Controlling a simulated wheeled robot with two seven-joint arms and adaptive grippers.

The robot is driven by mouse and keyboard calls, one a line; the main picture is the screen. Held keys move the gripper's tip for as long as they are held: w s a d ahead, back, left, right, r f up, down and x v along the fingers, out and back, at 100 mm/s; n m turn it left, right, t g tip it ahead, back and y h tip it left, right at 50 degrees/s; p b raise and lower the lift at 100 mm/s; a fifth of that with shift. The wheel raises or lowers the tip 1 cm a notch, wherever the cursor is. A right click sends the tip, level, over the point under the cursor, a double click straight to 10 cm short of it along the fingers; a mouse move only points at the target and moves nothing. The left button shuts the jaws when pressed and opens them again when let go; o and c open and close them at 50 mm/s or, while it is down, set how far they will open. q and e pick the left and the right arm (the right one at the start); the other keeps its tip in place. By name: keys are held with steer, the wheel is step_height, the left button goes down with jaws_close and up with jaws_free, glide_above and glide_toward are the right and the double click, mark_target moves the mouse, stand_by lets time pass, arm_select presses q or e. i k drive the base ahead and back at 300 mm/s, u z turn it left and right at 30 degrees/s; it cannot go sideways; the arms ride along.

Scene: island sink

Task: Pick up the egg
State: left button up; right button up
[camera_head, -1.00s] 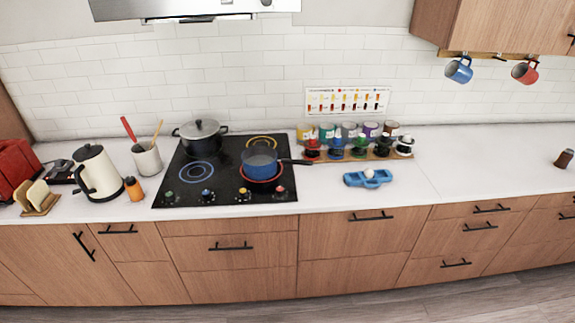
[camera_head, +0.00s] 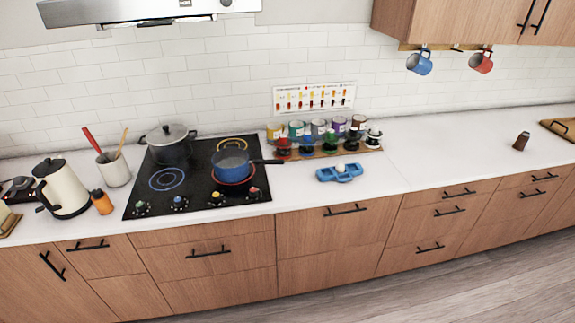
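A small white egg (camera_head: 341,168) sits in a blue holder (camera_head: 338,175) on the white countertop, right of the stove and in front of the row of jars. Neither of my grippers shows in the head view, so their state cannot be seen.
The black stove (camera_head: 197,176) holds a blue saucepan (camera_head: 232,165), its handle pointing right, and a lidded grey pot (camera_head: 170,146). Several jars (camera_head: 325,133) stand behind the holder. A small brown jar (camera_head: 521,141) stands at right. The countertop (camera_head: 440,150) between is clear.

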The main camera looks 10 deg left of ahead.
mark_target(340, 168)
steer(key=u, duration=0.55)
steer(key=i, duration=1.55)
steer(key=u, duration=0.05)
